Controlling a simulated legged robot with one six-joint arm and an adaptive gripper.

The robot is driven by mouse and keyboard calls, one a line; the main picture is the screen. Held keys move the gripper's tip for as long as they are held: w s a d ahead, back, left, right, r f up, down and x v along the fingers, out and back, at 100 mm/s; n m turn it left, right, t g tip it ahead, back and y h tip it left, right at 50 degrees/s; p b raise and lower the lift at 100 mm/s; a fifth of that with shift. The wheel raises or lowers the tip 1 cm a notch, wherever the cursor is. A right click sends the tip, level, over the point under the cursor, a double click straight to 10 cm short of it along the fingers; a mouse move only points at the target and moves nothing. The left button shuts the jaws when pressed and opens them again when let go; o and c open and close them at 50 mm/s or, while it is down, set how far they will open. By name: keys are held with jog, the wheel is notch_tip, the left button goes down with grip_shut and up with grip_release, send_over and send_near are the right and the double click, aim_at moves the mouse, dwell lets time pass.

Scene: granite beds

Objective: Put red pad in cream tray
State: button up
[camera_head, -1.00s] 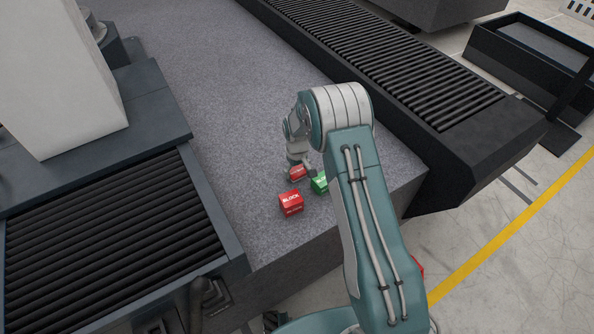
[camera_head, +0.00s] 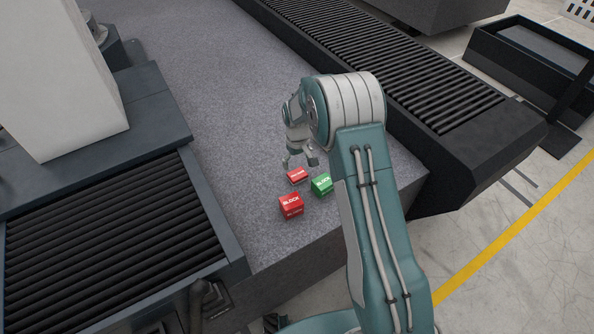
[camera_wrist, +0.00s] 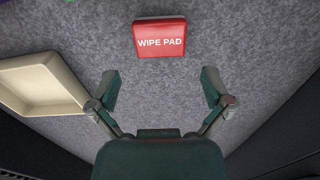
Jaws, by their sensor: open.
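The red pad (camera_wrist: 160,38), a flat square marked WIPE PAD, lies on the granite at the top centre of the wrist view. The cream tray (camera_wrist: 42,84) is at the left of that view, cut off by its edge. It looks empty where it shows. My gripper (camera_wrist: 160,88) is open and empty, its fingers on either side below the pad in the picture, apart from it. In the head view my gripper (camera_head: 300,163) hangs above a small red item (camera_head: 297,175); I cannot tell whether this is the pad. The tray does not show there.
A red block (camera_head: 291,206) and a green block (camera_head: 321,184) stand near the granite bed's front edge. Dark roller conveyors (camera_head: 105,255) (camera_head: 400,65) flank the bed. The granite behind my gripper (camera_head: 215,70) is clear.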

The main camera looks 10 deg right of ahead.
jog(key=s+d+r+m+t, duration=0.1)
jog(key=s+r, duration=0.4)
jog(key=r, duration=0.4)
jog(key=s+d+r+t, duration=0.1)
jog(key=s+r, duration=0.3)
jog(key=r, duration=0.5)
jog(key=s+d+r+m+t, duration=0.1)
jog(key=s+r, duration=0.4)
jog(key=r, duration=0.4)
jog(key=s+d+r+m+t, duration=0.1)
jog(key=s+r, duration=0.1)
jog(key=s, duration=0.8)
jog(key=s+d+r+m+t, duration=0.1)
jog(key=s+r+t, duration=0.15)
jog(key=s, duration=0.85)
jog(key=n+g, duration=0.4)
jog(key=g, duration=0.3)
send_over(297, 174)
jog(key=shift+t, duration=0.25)
jog(key=f, duration=3.2)
jog(key=shift+w+d+f, duration=0.1)
jog(key=shift+w+f, duration=0.15)
jog(key=f, duration=0.5)
jog(key=shift+s+f, duration=0.2)
jog(key=shift+r, duration=0.1)
jog(key=c, duration=0.7)
